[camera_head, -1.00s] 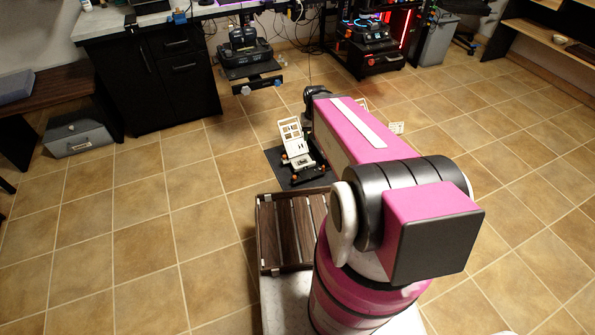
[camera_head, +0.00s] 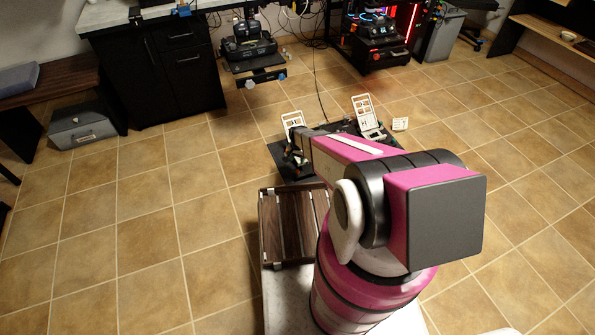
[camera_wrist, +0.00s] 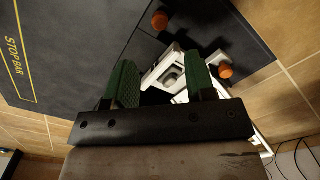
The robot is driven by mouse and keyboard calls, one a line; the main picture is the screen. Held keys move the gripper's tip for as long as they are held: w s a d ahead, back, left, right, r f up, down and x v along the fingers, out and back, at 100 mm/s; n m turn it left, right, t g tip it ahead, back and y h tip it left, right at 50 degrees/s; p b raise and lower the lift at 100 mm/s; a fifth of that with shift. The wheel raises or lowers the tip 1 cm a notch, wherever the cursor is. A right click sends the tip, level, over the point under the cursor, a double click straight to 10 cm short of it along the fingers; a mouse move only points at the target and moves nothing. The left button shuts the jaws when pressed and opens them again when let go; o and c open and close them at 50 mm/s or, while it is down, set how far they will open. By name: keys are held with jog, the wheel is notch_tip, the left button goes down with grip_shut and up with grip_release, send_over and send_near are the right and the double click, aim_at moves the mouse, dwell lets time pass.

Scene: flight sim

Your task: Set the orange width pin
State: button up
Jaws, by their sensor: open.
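In the wrist view, two orange round-ended pieces show: one upper (camera_wrist: 160,20) near the top edge and one lower (camera_wrist: 226,71) beyond the right finger. I cannot tell which is the width pin. A white frame-like part (camera_wrist: 172,75) lies between and behind the fingers, beside the orange pieces. My gripper (camera_wrist: 160,85) is open, its two green fingers apart with nothing clearly held. Both orange pieces are apart from the fingers in the picture. In the head view, white upright plates (camera_head: 293,122) and (camera_head: 366,116) stand on a dark mat (camera_head: 283,166); my arm hides much between them.
The dark mat bears yellow "STOP BAR" lettering (camera_wrist: 14,62) in the wrist view. A brown slatted crate (camera_head: 270,225) sits near my base. Open tiled floor (camera_head: 130,235) lies to the left.

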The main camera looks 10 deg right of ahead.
aim_at(297, 171)
notch_tip(297, 171, down, 10)
jog(key=shift+r, duration=0.15)
dwell(0.3)
